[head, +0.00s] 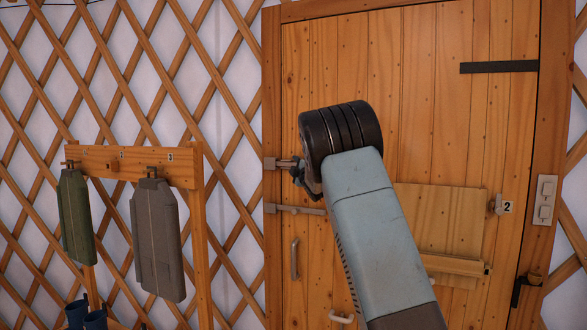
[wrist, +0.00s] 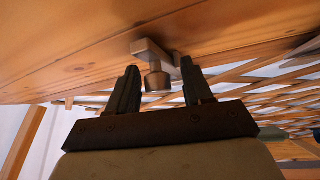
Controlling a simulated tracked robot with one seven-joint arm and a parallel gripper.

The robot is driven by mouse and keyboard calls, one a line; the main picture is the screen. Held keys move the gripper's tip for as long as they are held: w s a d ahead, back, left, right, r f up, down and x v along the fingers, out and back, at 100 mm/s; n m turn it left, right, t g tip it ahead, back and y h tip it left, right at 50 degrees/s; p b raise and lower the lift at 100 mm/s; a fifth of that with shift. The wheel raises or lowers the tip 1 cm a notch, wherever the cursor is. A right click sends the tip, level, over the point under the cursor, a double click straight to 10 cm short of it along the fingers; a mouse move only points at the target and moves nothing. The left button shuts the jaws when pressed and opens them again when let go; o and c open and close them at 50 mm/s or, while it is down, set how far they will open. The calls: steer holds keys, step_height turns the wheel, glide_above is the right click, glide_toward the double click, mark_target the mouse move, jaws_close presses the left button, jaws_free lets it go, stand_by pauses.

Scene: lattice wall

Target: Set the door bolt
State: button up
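The wooden door (head: 335,75) fills the right half of the head view. A metal bolt (head: 284,163) sits at its left edge, beside the door frame. My gripper (head: 299,173) is at this bolt, partly hidden behind my wrist. In the wrist view a metal bar with a round knob (wrist: 157,81) stands out from the wood. My gripper's two dark fingers (wrist: 158,92) are apart, and the knob shows between them, nearer the left finger. I cannot tell whether either finger touches it.
Below the bolt is a second metal bar (head: 300,210) and a door handle (head: 294,258). A small wooden panel (head: 445,222) with a latch (head: 495,205) marked 2 is on the right.

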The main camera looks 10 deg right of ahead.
jaws_close()
stand_by(0.3)
